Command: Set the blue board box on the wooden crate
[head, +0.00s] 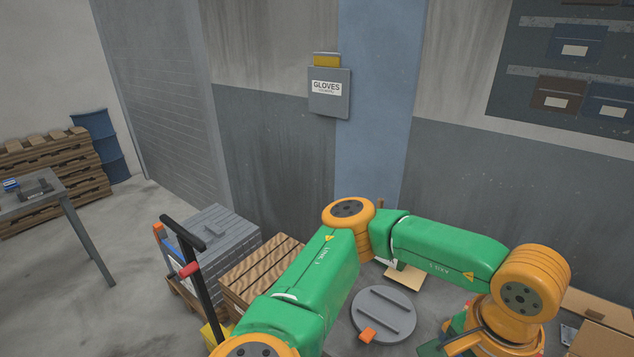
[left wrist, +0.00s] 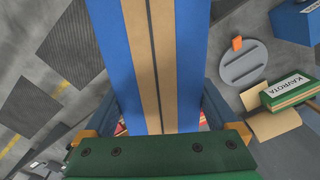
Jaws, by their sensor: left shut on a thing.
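The blue board box (left wrist: 116,60) fills the middle of the left wrist view, a blue face with a tan band and a dark seam down its centre. My left gripper (left wrist: 157,112) is shut on it, one finger at each side; its far end runs out of the frame. In the head view my left arm bends across the lower middle, and neither its gripper nor the box can be made out. The slatted wooden crate (head: 262,271) stands low, left of centre, partly hidden behind my green arm link. My right gripper is not in view.
A grey round lid (head: 384,312) with an orange block (head: 367,335) lies right of the crate. A pallet-truck handle (head: 189,262) and grey stack (head: 222,238) stand left of it. A green KAIROTA box (left wrist: 290,91) shows in the wrist view. Floor at left is open.

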